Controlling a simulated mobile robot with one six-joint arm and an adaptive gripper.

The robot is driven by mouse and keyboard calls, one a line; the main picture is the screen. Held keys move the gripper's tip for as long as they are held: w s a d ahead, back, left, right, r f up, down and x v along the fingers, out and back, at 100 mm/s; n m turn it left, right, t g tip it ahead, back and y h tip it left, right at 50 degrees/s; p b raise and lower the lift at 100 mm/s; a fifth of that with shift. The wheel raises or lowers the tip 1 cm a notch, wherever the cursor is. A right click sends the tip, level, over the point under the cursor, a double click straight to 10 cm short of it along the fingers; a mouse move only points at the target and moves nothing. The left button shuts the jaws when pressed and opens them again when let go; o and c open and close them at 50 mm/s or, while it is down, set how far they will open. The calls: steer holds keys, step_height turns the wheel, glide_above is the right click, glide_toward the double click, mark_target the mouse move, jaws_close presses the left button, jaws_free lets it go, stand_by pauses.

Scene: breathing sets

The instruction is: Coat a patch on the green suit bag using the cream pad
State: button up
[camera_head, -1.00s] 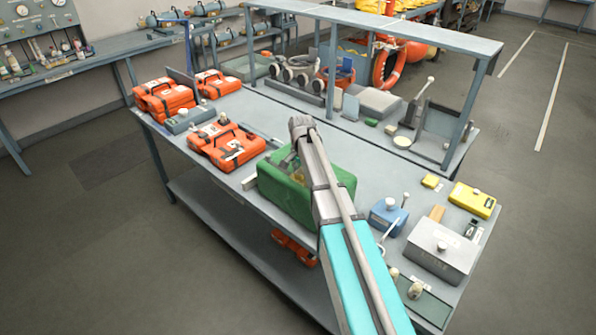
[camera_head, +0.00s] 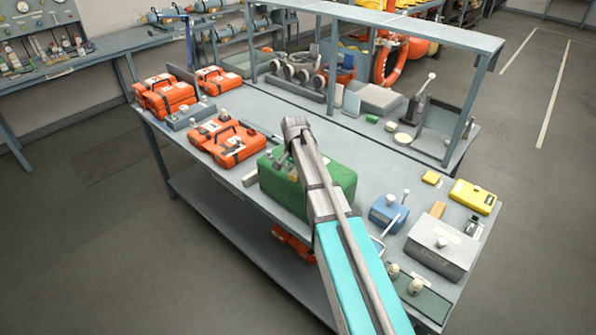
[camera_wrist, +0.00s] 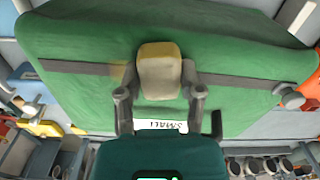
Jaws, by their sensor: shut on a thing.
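The green suit bag (camera_head: 338,178) lies on the bench near its front edge, partly hidden behind my arm in the head view. It fills much of the wrist view (camera_wrist: 70,40), with a dark strap across it and a label reading "SMALL". My gripper (camera_wrist: 160,85) is shut on the cream pad (camera_wrist: 160,78), which has a yellowish top. The pad is over the bag at the strap; I cannot tell whether it touches. A faint yellowish patch (camera_wrist: 122,74) shows on the strap and bag just left of the pad. In the head view the pad is hidden.
Orange cases (camera_head: 228,142) stand left of the bag. A blue container (camera_head: 388,212), a grey box (camera_head: 441,248) and a yellow case (camera_head: 472,197) stand to the right. A raised shelf (camera_head: 400,28) runs above the back of the bench. Some bench top behind the bag is clear.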

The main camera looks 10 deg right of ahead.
steer(key=shift+s+a, duration=0.25)
steer(key=shift+a, duration=0.05)
steer(key=shift+s, duration=0.1)
steer(key=shift+s+d, duration=0.45)
steer(key=shift+s, duration=0.1)
steer(key=shift+w+d, duration=0.1)
steer(key=shift+w+d, duration=0.55)
steer(key=shift+d, duration=0.25)
steer(key=shift+w+d, duration=0.5)
steer(key=shift+d, duration=0.3)
